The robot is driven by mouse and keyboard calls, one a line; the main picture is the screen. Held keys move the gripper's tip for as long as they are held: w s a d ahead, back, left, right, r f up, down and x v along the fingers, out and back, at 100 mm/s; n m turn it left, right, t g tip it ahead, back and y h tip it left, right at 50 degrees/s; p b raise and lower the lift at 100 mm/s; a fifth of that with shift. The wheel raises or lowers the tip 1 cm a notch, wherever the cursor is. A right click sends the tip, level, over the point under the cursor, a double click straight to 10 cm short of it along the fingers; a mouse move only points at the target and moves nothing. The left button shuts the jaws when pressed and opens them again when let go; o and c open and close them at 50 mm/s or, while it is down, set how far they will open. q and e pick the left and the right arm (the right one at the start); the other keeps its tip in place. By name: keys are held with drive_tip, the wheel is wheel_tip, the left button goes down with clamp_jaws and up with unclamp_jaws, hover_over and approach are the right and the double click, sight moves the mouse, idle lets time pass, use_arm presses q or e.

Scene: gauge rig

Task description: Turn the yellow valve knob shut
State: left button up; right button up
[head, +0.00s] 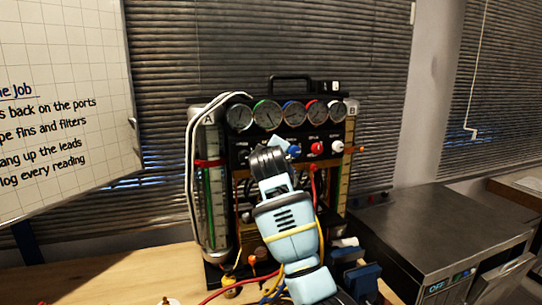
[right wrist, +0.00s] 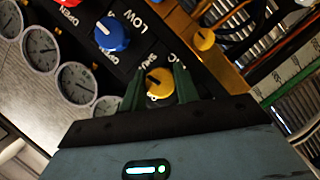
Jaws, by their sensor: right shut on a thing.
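The yellow valve knob (right wrist: 159,83) sits on the black panel in the right wrist view, with a pale pointer mark on its face and partly covered lettering around it. My right gripper (right wrist: 160,88) has its two green fingers on either side of the knob, shut on it. In the head view my right arm reaches up to the panel of the gauge rig (head: 240,155), and its gripper (head: 278,145) hides the yellow knob. My left gripper is not in view.
A blue knob (right wrist: 112,34) and a red knob (head: 317,148) sit beside it, below a row of round gauges (head: 267,115). Cables hang at the rig's left and front. A metal cabinet (head: 440,235) stands right.

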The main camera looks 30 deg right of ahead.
drive_tip(key=shift+m+y, duration=0.5)
drive_tip(key=shift+m, duration=0.3)
drive_tip(key=o, duration=1)
drive_tip(key=shift+c, duration=0.2)
drive_tip(key=shift+s, duration=0.1)
drive_tip(key=v, duration=0.7)
drive_tip(key=shift+s+a, duration=0.2)
drive_tip(key=shift+r, duration=0.15)
